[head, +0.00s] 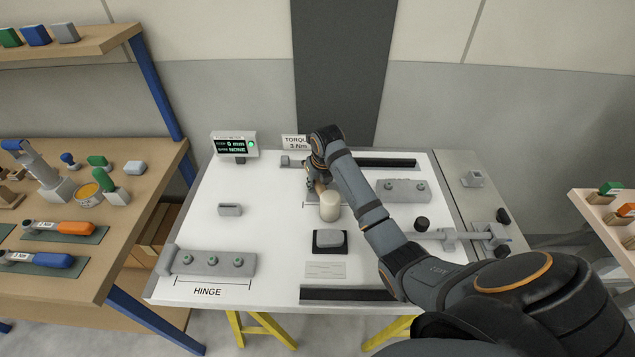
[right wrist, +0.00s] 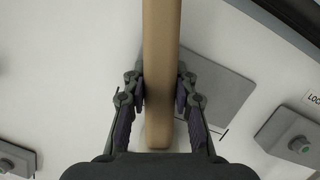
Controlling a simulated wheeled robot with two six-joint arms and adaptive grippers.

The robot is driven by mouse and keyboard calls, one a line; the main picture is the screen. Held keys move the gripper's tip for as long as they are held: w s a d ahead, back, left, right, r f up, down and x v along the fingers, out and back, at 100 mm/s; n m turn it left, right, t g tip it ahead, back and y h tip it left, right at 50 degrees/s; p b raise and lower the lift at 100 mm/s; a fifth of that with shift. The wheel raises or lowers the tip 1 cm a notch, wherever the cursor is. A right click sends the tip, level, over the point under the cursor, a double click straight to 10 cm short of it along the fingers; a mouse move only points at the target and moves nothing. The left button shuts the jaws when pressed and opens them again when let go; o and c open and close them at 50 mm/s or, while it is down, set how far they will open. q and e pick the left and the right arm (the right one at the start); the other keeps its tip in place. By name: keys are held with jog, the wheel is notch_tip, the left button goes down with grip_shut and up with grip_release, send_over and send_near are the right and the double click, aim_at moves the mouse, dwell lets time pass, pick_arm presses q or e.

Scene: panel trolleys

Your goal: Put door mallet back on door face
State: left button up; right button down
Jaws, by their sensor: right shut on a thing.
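The door mallet has a cream cylindrical head (head: 330,206) and a tan wooden handle, which shows large in the right wrist view (right wrist: 162,45). My right gripper (right wrist: 161,95) is shut on the handle, with one finger on each side of it. In the head view the right gripper (head: 317,182) is over the middle of the white door face (head: 265,225), partly hidden by my arm. Whether the mallet touches the door face, I cannot tell. My left gripper is not in view.
A grey block on a black pad (head: 330,240) lies just in front of the mallet head. A hinge strip (head: 215,262), a small display (head: 234,145) and a grey plate (head: 403,190) are around it. A wooden bench (head: 130,215) with tools stands at left.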

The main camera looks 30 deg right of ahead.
aim_at(322, 188)
jog(key=c, duration=1.5)
grip_release()
jog(key=shift+f, duration=0.15)
jog(key=o, duration=0.4)
jog(key=shift+r, duration=0.3)
jog(key=v, duration=1.1)
jog(key=shift+s+r+b, duration=0.15)
jog(key=shift+r+b, duration=0.15)
jog(key=shift+r, duration=0.05)
